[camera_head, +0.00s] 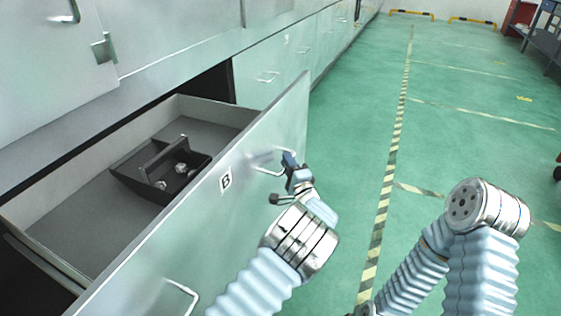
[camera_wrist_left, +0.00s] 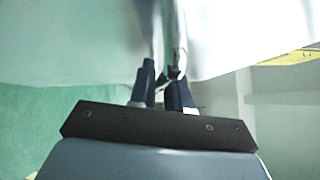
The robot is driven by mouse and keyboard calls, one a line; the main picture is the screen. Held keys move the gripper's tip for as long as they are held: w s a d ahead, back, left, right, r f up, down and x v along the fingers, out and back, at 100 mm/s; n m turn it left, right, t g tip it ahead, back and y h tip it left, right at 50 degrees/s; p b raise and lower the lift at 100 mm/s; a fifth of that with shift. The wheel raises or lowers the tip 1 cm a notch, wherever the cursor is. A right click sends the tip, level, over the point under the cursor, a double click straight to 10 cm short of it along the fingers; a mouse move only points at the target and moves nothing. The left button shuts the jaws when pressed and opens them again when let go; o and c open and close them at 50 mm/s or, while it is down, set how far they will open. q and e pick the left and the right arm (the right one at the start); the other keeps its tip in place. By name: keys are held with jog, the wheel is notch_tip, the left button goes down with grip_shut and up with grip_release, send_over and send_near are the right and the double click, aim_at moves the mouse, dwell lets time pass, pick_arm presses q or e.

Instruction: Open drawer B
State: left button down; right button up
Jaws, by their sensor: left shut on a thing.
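Drawer B (camera_head: 226,181), with a pale metal front and a white "B" label, stands pulled out from the cabinet, and its grey inside shows. My left gripper (camera_head: 289,162) is at the far one of the two bar handles on the front. Its dark fingers, also seen in the left wrist view (camera_wrist_left: 164,85), are shut on this metal handle (camera_wrist_left: 172,45). In the head view the handle (camera_head: 265,170) is partly covered by the fingers. My right arm shows at the right of the head view, but its gripper is out of view.
A black divided tray (camera_head: 131,172) with several small shiny metal parts lies in the drawer. Closed drawers (camera_head: 290,62) continue along the cabinet behind. The green floor (camera_head: 450,130) with striped lines is clear to the right; a grey table (camera_head: 546,38) stands far off.

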pick_arm(q)
jog(key=shift+s+d, duration=0.3)
jog(key=shift+d, duration=0.55)
jog(key=c, duration=1.2)
grip_release()
jog(key=v, duration=1.3)
jog(key=shift+s+d+f, duration=0.1)
jog(key=shift+s+f, duration=0.05)
jog(key=shift+s, duration=0.2)
